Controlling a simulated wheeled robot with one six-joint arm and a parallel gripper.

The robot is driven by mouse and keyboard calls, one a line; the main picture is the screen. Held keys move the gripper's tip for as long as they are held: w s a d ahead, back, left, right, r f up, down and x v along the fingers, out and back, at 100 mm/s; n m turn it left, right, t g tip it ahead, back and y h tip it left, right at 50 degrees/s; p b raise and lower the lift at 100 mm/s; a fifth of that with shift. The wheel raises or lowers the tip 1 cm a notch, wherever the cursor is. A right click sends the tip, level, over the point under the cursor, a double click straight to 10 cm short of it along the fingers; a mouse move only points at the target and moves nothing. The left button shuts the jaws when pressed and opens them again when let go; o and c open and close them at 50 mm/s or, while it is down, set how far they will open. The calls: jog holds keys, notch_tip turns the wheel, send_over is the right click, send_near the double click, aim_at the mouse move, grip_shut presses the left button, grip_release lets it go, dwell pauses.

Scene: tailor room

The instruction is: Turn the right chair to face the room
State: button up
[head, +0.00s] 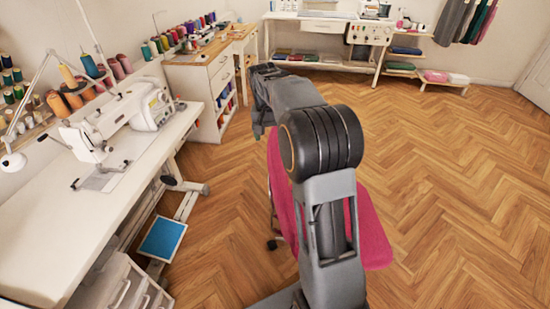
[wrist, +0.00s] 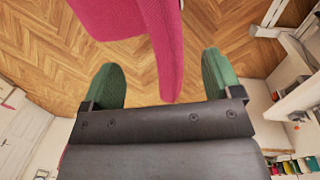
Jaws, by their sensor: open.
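A chair with a magenta padded seat (head: 374,235) and backrest (head: 281,185) stands on the wood floor, largely hidden behind my arm in the head view. It is the only chair I can make out. In the wrist view the magenta backrest (wrist: 163,45) reaches down into the space between the two green fingers of my gripper (wrist: 158,82). The fingers are wide apart, with gaps on both sides of the backrest edge. Another magenta part (wrist: 100,15), probably the seat, shows at the upper left of the wrist view.
A white sewing table (head: 60,225) with a sewing machine (head: 120,118) stands on the left, with a blue pedal (head: 162,238) below. A drawer cabinet (head: 205,90) and a white worktable (head: 315,16) stand behind. Open herringbone floor (head: 460,165) lies to the right.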

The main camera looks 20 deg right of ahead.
aim_at(274, 150)
jog(key=f, duration=0.6)
jog(key=d+f, duration=0.1)
jog(key=f, duration=0.2)
jog(key=shift+s+f+b, duration=0.3)
jog(key=shift+f+b, duration=0.05)
jog(key=shift+b, duration=0.05)
jog(key=shift+c, duration=0.4)
